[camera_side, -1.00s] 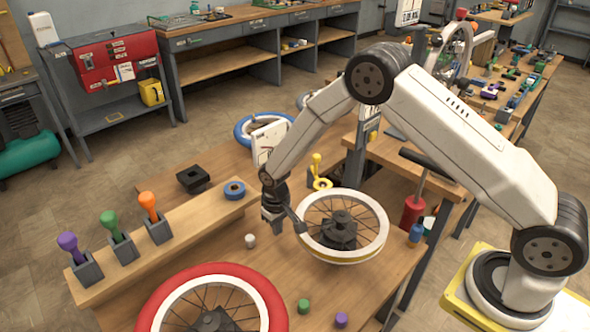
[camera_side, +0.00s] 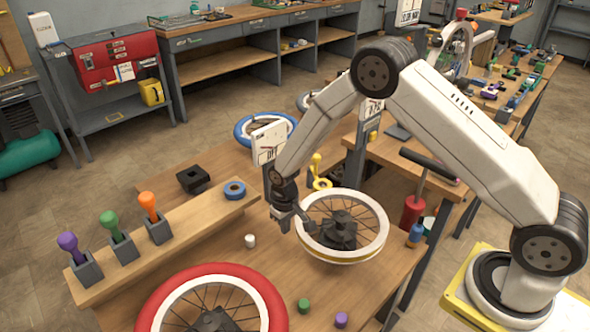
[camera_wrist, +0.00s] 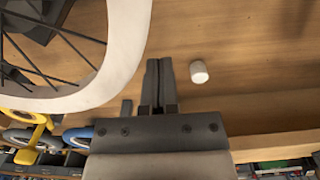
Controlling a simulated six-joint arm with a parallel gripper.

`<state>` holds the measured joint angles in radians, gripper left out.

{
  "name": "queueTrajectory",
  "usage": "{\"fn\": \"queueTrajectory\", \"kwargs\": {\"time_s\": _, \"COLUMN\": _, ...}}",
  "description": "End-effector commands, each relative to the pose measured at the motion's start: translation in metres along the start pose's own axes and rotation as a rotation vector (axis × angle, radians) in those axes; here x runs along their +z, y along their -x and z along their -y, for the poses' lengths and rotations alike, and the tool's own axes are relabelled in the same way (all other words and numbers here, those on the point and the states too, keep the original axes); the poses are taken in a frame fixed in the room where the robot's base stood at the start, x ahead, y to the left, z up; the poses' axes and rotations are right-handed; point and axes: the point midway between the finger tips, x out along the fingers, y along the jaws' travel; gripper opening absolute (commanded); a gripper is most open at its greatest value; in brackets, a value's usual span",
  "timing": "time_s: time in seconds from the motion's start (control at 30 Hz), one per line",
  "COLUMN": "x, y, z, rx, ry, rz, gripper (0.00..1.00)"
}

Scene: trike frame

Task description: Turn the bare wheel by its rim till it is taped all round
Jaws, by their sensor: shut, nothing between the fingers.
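The bare wheel (camera_side: 384,232) lies flat on a dark hub stand on the bench, with a pale rim and thin spokes. A yellow band shows along the front lower side of its rim; the far outer side is hidden. Part of the rim also shows in the wrist view (camera_wrist: 128,52). My gripper (camera_side: 303,221) is at the wheel's left edge, close beside the rim. In the wrist view its fingers (camera_wrist: 159,80) are together and empty, with a gap between them and the rim. I cannot tell whether they touch it lower down.
A yellow tape holder (camera_side: 317,166) stands behind the wheel. A red-tyred wheel (camera_side: 272,289) lies in front. A small white cylinder (camera_side: 250,241) sits left of my gripper. Blue tape (camera_side: 235,190) lies on the wooden ledge. A red pump (camera_side: 411,212) stands at right.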

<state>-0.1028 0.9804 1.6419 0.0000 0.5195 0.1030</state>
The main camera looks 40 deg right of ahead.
Motion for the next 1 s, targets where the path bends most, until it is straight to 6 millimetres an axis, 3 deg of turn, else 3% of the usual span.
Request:
{"fn": "queueTrajectory", "kwargs": {"time_s": 0.67, "x": 0.009, "y": 0.000, "z": -0.007, "rx": 0.000, "ry": 0.001, "rz": 0.000, "gripper": 0.00}}
{"fn": "queueTrajectory", "kwargs": {"time_s": 1.0, "x": 0.049, "y": 0.000, "z": 0.016, "rx": 0.001, "ry": 0.004, "rz": 0.003, "gripper": 0.00}}
